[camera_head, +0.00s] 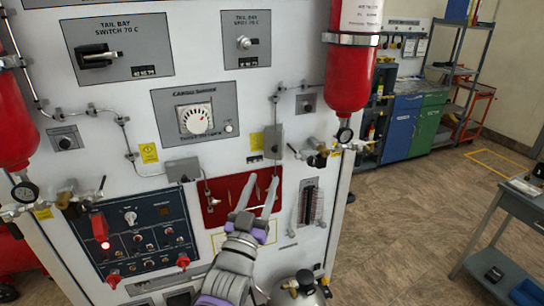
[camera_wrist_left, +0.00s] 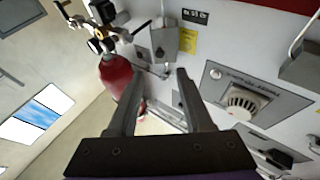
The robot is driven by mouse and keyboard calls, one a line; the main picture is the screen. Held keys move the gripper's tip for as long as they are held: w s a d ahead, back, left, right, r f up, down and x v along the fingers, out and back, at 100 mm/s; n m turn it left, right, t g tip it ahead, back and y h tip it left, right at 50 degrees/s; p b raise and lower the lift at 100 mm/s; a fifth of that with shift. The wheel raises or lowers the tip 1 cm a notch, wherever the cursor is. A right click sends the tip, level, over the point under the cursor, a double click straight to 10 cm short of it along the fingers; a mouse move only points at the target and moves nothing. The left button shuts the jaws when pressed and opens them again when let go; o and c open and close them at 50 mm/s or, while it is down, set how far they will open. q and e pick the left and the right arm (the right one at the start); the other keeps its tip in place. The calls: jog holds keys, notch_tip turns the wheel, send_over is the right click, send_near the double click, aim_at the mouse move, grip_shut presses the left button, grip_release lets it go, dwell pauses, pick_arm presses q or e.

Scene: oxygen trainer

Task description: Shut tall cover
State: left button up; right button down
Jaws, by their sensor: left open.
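A tall grey cover (camera_head: 273,142) is on the white panel, just above the red plate (camera_head: 264,190) and beside a yellow label. What looks like the same cover also shows in the left wrist view (camera_wrist_left: 188,38), above the fingertips. I cannot tell how far it stands open. My left gripper (camera_head: 260,180) is open and empty, its two fingers spread in front of the red plate, below the tall cover and apart from it. Its fingers also show in the left wrist view (camera_wrist_left: 158,76). My right gripper is not in view.
A wide grey cover (camera_head: 183,170) is at the left. A red cylinder (camera_head: 348,75) with a gauge and valve stands out at the right of the panel. A gauge slot (camera_head: 308,202) and a dark switch panel (camera_head: 137,238) flank the gripper. Thin pipes run across the panel.

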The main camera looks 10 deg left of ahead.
aim_at(274, 150)
pick_arm(q)
jog(key=p+x, duration=0.1)
jog(key=x, duration=0.8)
jog(key=shift+s, duration=0.1)
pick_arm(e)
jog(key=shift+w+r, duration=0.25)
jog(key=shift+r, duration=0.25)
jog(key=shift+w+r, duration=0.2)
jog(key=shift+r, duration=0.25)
pick_arm(q)
grip_shut()
